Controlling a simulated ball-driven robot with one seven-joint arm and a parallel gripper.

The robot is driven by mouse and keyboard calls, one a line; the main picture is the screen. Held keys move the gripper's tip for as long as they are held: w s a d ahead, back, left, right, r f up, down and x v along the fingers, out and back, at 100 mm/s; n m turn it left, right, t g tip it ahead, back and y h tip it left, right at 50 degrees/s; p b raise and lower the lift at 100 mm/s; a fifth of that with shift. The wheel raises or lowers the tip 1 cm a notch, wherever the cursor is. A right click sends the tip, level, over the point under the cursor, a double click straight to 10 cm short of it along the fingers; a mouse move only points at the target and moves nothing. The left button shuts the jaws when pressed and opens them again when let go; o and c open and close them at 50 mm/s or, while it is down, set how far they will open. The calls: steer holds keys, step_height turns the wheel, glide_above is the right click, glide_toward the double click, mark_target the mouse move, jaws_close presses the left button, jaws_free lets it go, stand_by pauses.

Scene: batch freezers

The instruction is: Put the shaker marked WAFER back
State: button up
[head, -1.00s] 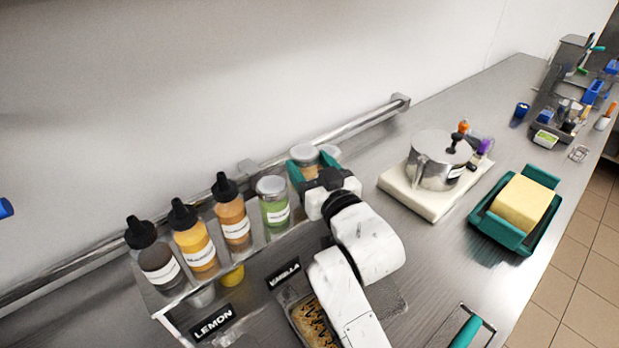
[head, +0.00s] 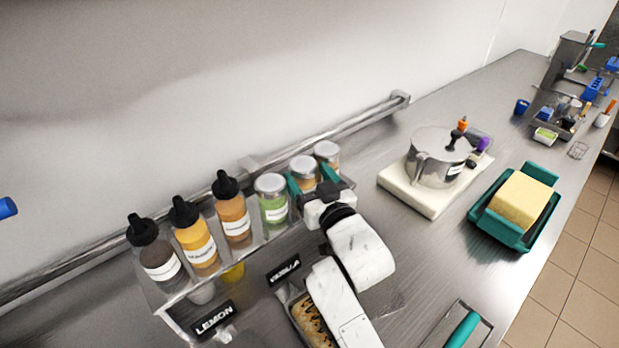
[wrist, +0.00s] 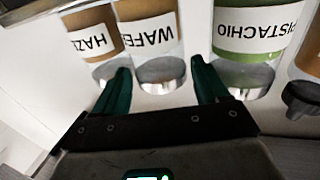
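The shaker marked WAFER (head: 303,172) stands upright in the rack, between the green PISTACHIO shaker (head: 272,198) and the hazelnut shaker (head: 327,153). It has a pale lid and tan contents. In the wrist view the WAFER shaker (wrist: 149,35) appears upside down, its label partly readable. My gripper (head: 311,180) is open at the WAFER shaker's near side. In the wrist view the teal fingers of my gripper (wrist: 163,82) lie either side of the shaker's lid end, with gaps visible. The label of the HAZ shaker (wrist: 92,40) is cut short.
Several black-capped bottles (head: 195,235) fill the rack's left part. A LEMON sign (head: 214,318) hangs on its front. A steel pot (head: 438,158) on a white board (head: 418,196) and a teal tray (head: 497,229) with a yellow block stand right. Bare counter lies between.

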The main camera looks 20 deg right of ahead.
steer(key=shift+r, duration=0.25)
steer(key=s+b, duration=0.2)
steer(key=s, duration=1)
steer(key=shift+d, duration=0.3)
steer(key=shift+f, duration=0.1)
